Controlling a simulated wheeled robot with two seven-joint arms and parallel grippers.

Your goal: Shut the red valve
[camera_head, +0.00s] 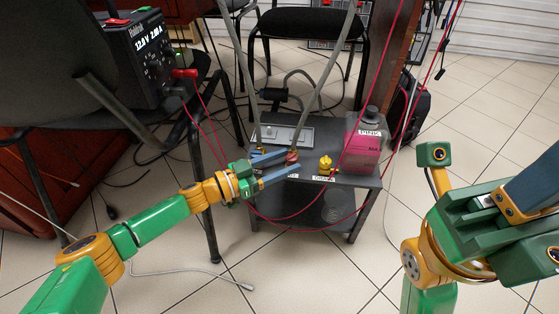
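The red valve (292,156) is a small red knob on the top of a low grey cart (345,183). My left gripper (292,161) reaches in from the left. Its two blue-grey fingers lie on either side of the knob, with the knob between the tips. I cannot tell whether they press on it. The fingers hide its lower part. A yellow valve (326,164) stands just to the right of it, and another yellow one (262,151) shows partly behind the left gripper. My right arm is folded at the right, and its fingertips cannot be made out.
Grey hoses rise behind. Thin red cables (345,157) hang across the cart's front. A power supply (140,55) sits on a chair at the left. Tiled floor is open in front.

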